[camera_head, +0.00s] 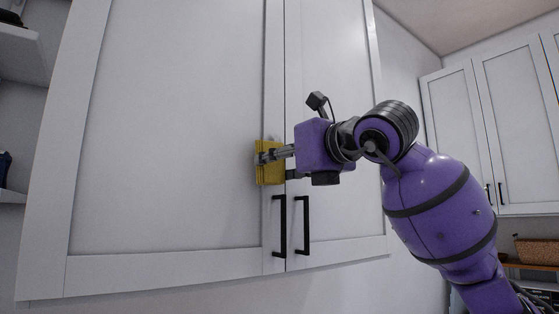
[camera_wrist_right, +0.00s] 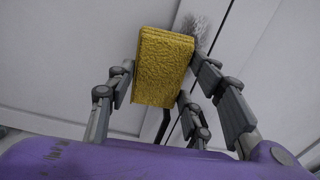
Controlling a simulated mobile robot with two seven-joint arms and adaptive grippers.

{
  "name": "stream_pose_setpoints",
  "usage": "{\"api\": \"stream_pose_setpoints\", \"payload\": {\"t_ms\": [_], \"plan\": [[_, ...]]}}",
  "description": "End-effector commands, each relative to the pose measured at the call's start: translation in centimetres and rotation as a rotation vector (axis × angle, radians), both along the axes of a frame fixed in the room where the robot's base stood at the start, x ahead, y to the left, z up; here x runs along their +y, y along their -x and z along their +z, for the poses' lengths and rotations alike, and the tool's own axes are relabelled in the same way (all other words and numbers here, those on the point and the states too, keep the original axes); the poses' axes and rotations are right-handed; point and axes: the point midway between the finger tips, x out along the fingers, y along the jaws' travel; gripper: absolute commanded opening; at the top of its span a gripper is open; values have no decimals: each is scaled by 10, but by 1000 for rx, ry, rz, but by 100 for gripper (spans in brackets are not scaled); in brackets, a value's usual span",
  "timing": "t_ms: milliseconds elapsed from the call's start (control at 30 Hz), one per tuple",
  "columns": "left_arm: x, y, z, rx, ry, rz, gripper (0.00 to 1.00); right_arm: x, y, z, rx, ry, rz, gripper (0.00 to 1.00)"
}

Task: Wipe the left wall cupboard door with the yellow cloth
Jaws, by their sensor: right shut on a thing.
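The left wall cupboard door (camera_head: 170,130) is a large white framed panel with a black bar handle (camera_head: 279,226) at its lower right. My right gripper (camera_head: 268,156) is shut on the yellow cloth (camera_head: 269,176), a thick folded block. The cloth is at the right edge of the left door, above the handle; I cannot tell whether it touches the door. In the right wrist view the cloth (camera_wrist_right: 164,68) sits between the fingers, with a grey smudge (camera_wrist_right: 196,32) on the white surface just behind it. My left gripper is not in view.
The right door (camera_head: 332,70) of the same cupboard has its own black handle (camera_head: 302,226). Another white cupboard (camera_head: 510,120) hangs at the far right, above a wicker basket (camera_head: 538,250). Open shelves (camera_head: 22,50) stand at the left edge.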

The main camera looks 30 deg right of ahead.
Motion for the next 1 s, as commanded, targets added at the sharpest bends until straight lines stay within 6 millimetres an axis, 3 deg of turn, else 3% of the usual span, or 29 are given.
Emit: {"api": "stream_pose_setpoints", "payload": {"t_ms": [1000], "plan": [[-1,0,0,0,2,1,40,2,-20,0,0,0,1,27]]}}
